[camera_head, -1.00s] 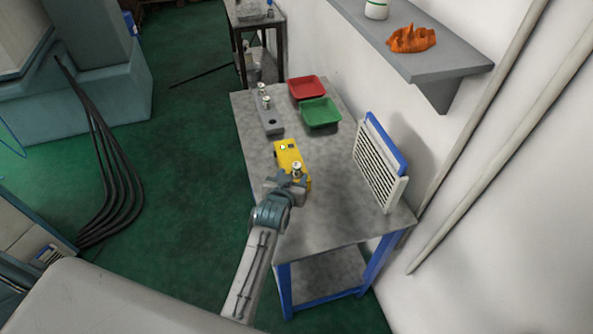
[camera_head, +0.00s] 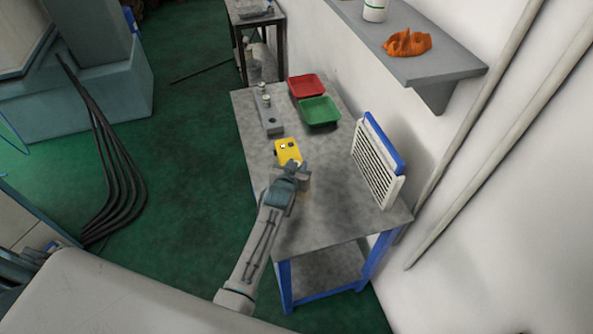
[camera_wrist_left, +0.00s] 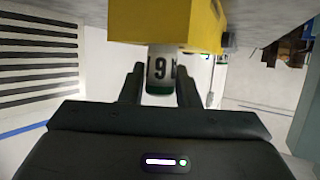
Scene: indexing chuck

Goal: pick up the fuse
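The fuse (camera_wrist_left: 162,70) shows in the left wrist view as a white cylinder with dark lettering and a green end. Its other end meets the yellow box (camera_wrist_left: 165,22). The fingers of my left gripper (camera_wrist_left: 160,88) stand on either side of the fuse, very close to it; whether they touch it is unclear. In the head view my left gripper (camera_head: 301,173) is at the near end of the yellow box (camera_head: 286,151) and mostly hides the fuse. My right gripper is not in view.
A grey block (camera_head: 271,120) with small cylinders stands at the back left of the table (camera_head: 335,222). Red (camera_head: 306,86) and green (camera_head: 319,111) trays lie beside it. A white louvred panel (camera_head: 374,167) stands at the right edge, near the wall.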

